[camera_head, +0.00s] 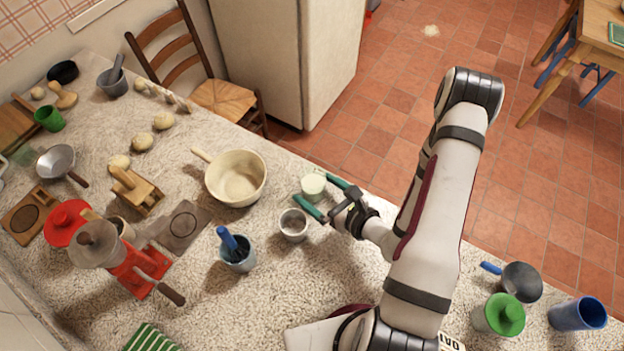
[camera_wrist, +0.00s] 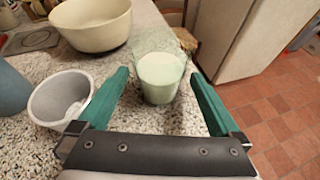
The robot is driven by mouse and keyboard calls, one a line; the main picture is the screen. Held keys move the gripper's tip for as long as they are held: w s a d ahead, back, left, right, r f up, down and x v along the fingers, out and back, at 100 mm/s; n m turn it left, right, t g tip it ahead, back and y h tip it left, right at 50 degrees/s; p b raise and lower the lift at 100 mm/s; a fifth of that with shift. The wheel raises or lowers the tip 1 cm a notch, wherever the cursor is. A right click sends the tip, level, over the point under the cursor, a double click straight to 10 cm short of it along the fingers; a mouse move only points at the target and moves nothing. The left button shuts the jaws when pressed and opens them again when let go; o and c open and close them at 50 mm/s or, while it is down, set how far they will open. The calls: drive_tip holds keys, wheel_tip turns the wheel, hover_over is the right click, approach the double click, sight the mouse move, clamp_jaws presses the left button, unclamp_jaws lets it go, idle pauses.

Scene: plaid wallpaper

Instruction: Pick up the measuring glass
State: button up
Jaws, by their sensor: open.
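A measuring glass (camera_wrist: 160,77), pale and whitish-green, stands upright on the speckled counter. In the head view the glass (camera_head: 313,186) is near the counter's far edge, to the right of a cream pot. My gripper (camera_head: 327,196) is open, its two green fingers pointing at the glass. In the wrist view my gripper (camera_wrist: 162,92) has one finger on each side of the glass, with a visible gap on both sides. The glass seems to be at about the level of the fingertips. I see no contact.
The cream pot (camera_head: 236,178) is left of the glass. A blue-handled brush in a cup (camera_head: 237,251) stands nearer. The counter edge drops to a tiled floor (camera_head: 380,130) just beyond the glass.

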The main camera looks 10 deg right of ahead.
sight(307, 172)
drive_tip(key=x, duration=0.4)
drive_tip(key=shift+w+a, duration=0.15)
drive_tip(key=shift+w, duration=0.05)
clamp_jaws()
drive_tip(key=shift+r, duration=0.1)
drive_tip(key=shift+r, duration=0.8)
drive_tip(key=r, duration=0.2)
drive_tip(key=shift+s+d+r, duration=0.1)
drive_tip(key=shift+d+r, duration=0.2)
drive_tip(key=shift+r, duration=0.05)
drive_tip(key=s+d+r, duration=0.5)
drive_tip(key=d+r, duration=0.1)
drive_tip(key=d, duration=0.3)
drive_tip(key=shift+d+r, duration=0.15)
drive_tip(key=shift+r, duration=0.1)
